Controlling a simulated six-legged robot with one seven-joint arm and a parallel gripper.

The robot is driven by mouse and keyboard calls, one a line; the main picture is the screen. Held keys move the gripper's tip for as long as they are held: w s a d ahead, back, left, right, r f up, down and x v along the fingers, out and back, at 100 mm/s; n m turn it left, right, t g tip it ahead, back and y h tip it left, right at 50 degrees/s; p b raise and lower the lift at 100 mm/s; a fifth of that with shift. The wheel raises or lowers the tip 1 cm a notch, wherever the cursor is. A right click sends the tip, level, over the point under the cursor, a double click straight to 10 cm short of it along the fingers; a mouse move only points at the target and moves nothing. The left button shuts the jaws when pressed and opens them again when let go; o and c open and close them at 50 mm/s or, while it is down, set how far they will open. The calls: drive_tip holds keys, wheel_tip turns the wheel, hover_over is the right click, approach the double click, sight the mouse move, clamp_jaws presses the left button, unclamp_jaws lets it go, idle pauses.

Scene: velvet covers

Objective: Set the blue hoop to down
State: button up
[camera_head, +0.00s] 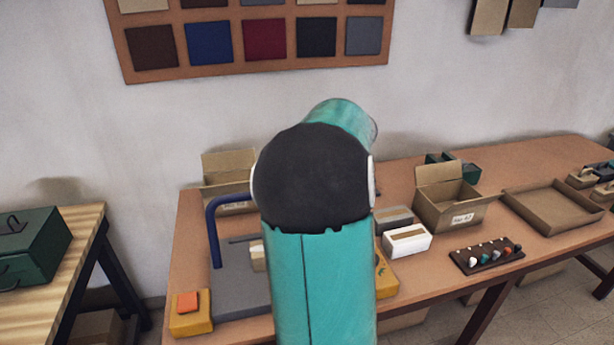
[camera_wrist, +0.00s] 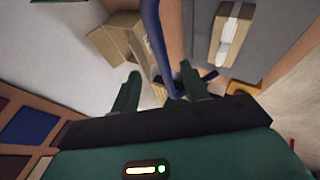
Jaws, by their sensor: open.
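The blue hoop (camera_head: 214,232) stands upright on a grey base plate (camera_head: 237,283) in the head view. One leg and the bend at its top show; the rest is hidden behind my arm. In the wrist view, the hoop (camera_wrist: 160,45) is a thick blue tube running down between the fingers of my gripper (camera_wrist: 159,72). My gripper is open, and the tube is closer to its right finger. I cannot tell whether they touch. In the head view my gripper is hidden behind my arm.
A yellow block with an orange top (camera_head: 188,302) sits at the plate's left corner. An open carton (camera_head: 229,188) stands behind the hoop. To the right are a white box (camera_head: 407,240), another open carton (camera_head: 447,208) and a shallow tray (camera_head: 556,208).

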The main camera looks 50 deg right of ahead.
drive_tip(key=shift+c, duration=0.3)
drive_tip(key=shift+f, duration=0.1)
drive_tip(key=c, duration=0.3)
drive_tip(key=a+f+n+y, duration=0.1)
drive_tip(key=f, duration=0.1)
drive_tip(key=s+a+f+t, duration=0.1)
drive_tip(key=f, duration=0.1)
drive_tip(key=s+f+n+y, duration=0.1)
drive_tip(key=f, duration=0.1)
drive_tip(key=shift+s+a+f+n+t+y, duration=0.1)
drive_tip(key=shift+a+f+n+t+y, duration=0.1)
drive_tip(key=shift+a+n+t+y, duration=0.15)
clamp_jaws()
drive_tip(key=s+a+f+n+t, duration=0.2)
drive_tip(key=s+a+n+t, duration=0.25)
drive_tip(key=t, duration=0.35)
drive_tip(key=w, duration=1.3)
drive_tip(key=shift+d, duration=0.3)
